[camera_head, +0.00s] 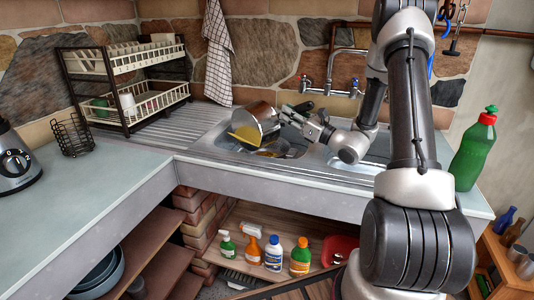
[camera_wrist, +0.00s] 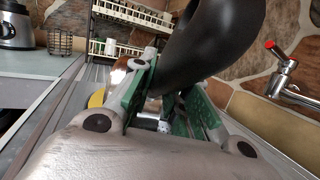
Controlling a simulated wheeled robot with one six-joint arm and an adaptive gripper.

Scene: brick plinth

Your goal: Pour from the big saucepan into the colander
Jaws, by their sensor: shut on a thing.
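The big saucepan (camera_head: 262,112) is a shiny metal pan, held tilted above the left sink basin. My gripper (camera_head: 304,122) is at its right side, shut on its black handle. In the wrist view the green pads of my gripper (camera_wrist: 165,105) stand either side of the thick black handle (camera_wrist: 205,45), which hides much of the pan. A smooth yellow shape (camera_head: 244,135) shows at the pan's lower left; whether it is contents or a separate thing I cannot tell. Below, a rounded item (camera_head: 275,150) lies in the basin, partly hidden; I cannot clearly tell whether it is the colander.
A tap (camera_head: 330,86) stands behind the sink. A dish rack (camera_head: 125,80) is at the back left, with a wire basket (camera_head: 73,135) and a blender (camera_head: 14,165) nearer. A green bottle (camera_head: 473,152) stands at the right. The ribbed drainboard (camera_head: 185,125) is clear.

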